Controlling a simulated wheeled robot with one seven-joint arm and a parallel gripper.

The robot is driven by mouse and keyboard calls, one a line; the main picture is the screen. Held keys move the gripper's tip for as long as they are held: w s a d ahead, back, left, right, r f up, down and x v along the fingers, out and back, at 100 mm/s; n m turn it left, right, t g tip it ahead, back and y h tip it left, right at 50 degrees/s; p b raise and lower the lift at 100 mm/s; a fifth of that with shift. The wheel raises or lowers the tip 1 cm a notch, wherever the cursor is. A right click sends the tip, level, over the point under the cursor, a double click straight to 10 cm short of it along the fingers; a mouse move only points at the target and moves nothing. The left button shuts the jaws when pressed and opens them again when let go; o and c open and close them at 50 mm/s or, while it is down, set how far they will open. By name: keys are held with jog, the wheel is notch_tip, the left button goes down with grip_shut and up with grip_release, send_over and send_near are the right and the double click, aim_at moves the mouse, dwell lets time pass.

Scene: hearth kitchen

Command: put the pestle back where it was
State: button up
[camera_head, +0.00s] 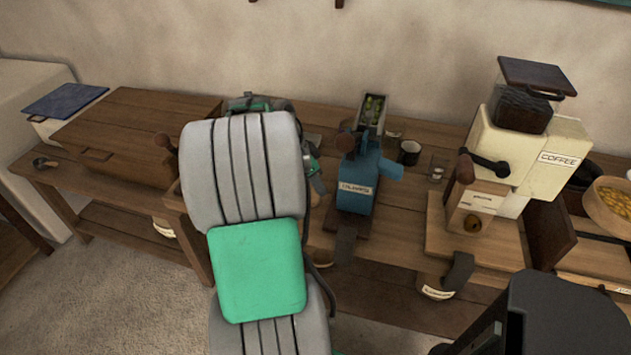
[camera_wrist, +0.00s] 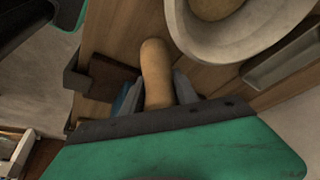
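The pestle (camera_wrist: 155,62) is a tan, rounded wooden rod in the wrist view. My gripper (camera_wrist: 158,86) has its grey fingers on either side of it and appears shut on it. The lower part of the pestle is hidden behind the gripper's dark edge and green body. A pale mortar-like bowl (camera_wrist: 276,42) stands on the wooden surface just beyond, up and to the right of the pestle. A tan-brown shape shows inside it. In the head view my grey and green arm covers the pestle and the bowl.
A blue grinder (camera_head: 358,187) stands right of my arm, with a dark cup (camera_head: 409,153) and a narrow box (camera_head: 372,108) nearby. A cream coffee grinder (camera_head: 547,150) stands further right. The wooden top at left (camera_head: 125,130) is mostly clear.

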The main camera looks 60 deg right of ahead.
jog(key=o, duration=0.4)
jog(key=shift+o, duration=0.2)
jog(key=shift+r, duration=0.15)
jog(key=p+v, duration=0.2)
jog(key=v, duration=1)
jog(key=w+a+f+n+t, duration=0.1)
jog(key=w+a+n+t, duration=0.2)
jog(key=w+a+n, duration=0.9)
jog(key=s+a+f+n+t+y, duration=0.1)
jog(key=a+n, duration=0.5)
jog(key=a, duration=0.8)
jog(key=s+a+f+n+t+y, duration=0.1)
jog(key=a+f+n, duration=0.4)
jog(key=a, duration=0.9)
jog(key=shift+s+a+n+y, duration=0.2)
jog(key=shift+s+n+y, duration=0.25)
jog(key=shift+n+y, duration=0.6)
jog(key=r+p, duration=0.1)
jog(key=r, duration=0.1)
jog(key=r+p, duration=0.1)
jog(key=shift+w+r+t+p, duration=0.25)
jog(key=shift+r+t+p, duration=0.1)
jog(key=shift+t+p, duration=0.05)
